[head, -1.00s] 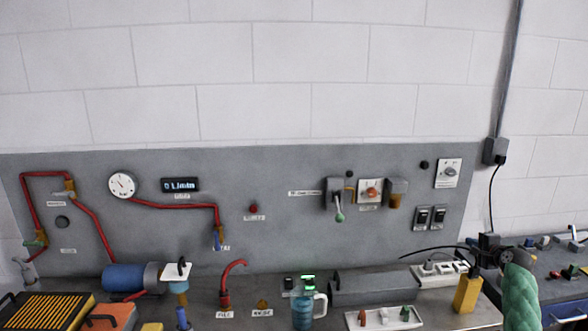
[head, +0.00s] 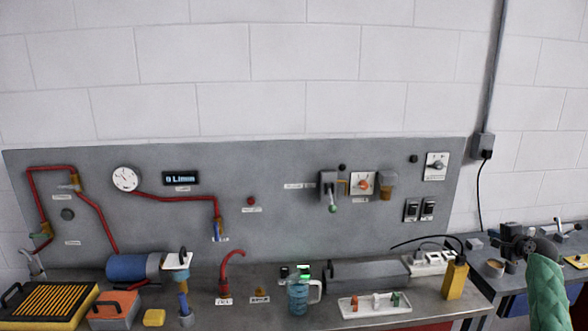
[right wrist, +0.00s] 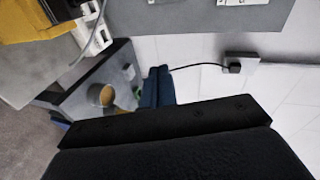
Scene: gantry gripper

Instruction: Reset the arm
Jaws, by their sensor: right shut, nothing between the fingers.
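My right gripper (head: 513,238) is at the right of the head view, at the end of my green-sleeved arm. My left gripper is not in view.
The grey panel (head: 290,230) carries pipes, a gauge and switches. On the bench stand a blue jug (head: 299,298), a white tray (head: 366,311), a power strip (head: 424,264) and a yellow block (head: 454,281). A tan cup (head: 495,268) is near my right gripper.

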